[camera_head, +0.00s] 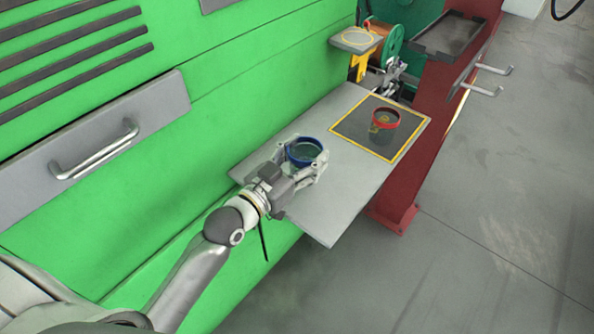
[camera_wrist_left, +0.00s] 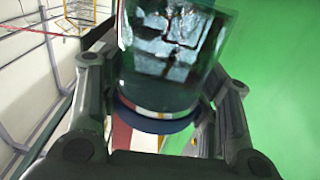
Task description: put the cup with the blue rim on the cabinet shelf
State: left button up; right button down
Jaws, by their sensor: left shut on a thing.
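The cup with the blue rim (camera_head: 305,153) is a clear-walled cup between the fingers of my left gripper (camera_head: 309,163), over the left part of the grey shelf (camera_head: 345,195) on the green cabinet. My left gripper is shut on it. I cannot tell whether its base touches the shelf. In the left wrist view the cup (camera_wrist_left: 172,55) fills the space between the two fingers, with its blue rim lowest in the picture.
A red-rimmed cup (camera_head: 384,119) stands on a dark, yellow-edged square mat (camera_head: 352,127) at the shelf's far right. A red post (camera_head: 425,110) with hooks rises beside that end. The front part of the shelf is bare. A drawer handle (camera_head: 95,150) juts out at left.

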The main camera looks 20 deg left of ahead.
aim_at(291, 174)
pick_arm(q)
jog(key=shift+a+f, duration=0.5)
jog(key=shift+f, duration=0.1)
jog(key=f, duration=0.3)
jog(key=shift+s+a+f+b, duration=0.1)
jog(key=shift+a+b, duration=0.2)
jog(key=shift+a, duration=0.05)
jog(key=shift+f, duration=0.25)
pick_arm(e)
jog(key=shift+d+f, duration=0.35)
jog(key=shift+d, duration=0.25)
pick_arm(q)
jog(key=shift+f, duration=0.15)
jog(key=o, duration=1.2)
pick_arm(e)
jog(key=shift+w, duration=0.1)
jog(key=shift+a, duration=0.1)
